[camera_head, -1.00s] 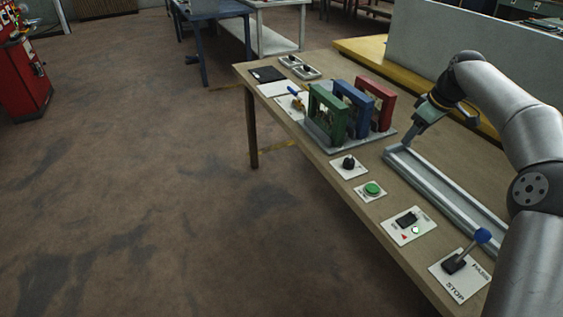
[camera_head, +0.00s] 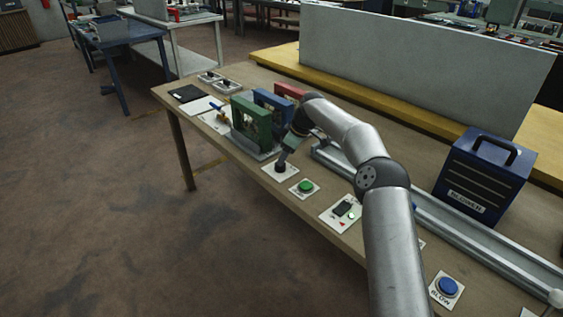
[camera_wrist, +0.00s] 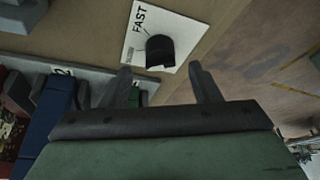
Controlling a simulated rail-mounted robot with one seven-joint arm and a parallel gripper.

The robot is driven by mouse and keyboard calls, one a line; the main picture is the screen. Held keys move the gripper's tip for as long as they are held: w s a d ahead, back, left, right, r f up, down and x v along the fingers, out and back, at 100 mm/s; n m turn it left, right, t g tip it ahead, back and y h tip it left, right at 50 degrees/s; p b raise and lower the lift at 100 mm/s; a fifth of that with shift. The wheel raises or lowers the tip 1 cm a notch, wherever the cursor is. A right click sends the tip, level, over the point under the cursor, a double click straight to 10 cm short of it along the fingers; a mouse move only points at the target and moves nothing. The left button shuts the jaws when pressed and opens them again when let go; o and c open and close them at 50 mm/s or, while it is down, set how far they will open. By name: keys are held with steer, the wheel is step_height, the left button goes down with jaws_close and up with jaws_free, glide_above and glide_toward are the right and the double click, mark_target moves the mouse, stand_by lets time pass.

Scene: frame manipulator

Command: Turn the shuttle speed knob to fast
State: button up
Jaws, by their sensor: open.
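The shuttle speed knob is a black round knob (camera_wrist: 160,51) on a white plate (camera_wrist: 186,36) marked FAST at one end. A thin pointer line shows beside the knob; its exact setting is hard to read. My gripper (camera_wrist: 163,78) is open and empty, its two dark fingers apart with the knob just beyond their tips, roughly centred between them. I see no clear contact. In the head view my gripper (camera_head: 282,160) points down at the knob plate (camera_head: 291,175), and the fingers largely hide the knob.
Green (camera_head: 250,122) and blue frames stand close behind my gripper, with a red one beyond. A green button (camera_head: 306,186) and a switch plate (camera_head: 330,218) sit nearer. A metal rail (camera_head: 462,234) and a blue blower box (camera_head: 484,175) lie to the right.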

steer(key=shift+x, duration=2.2)
steer(key=shift+r, duration=0.1)
steer(key=c, duration=1)
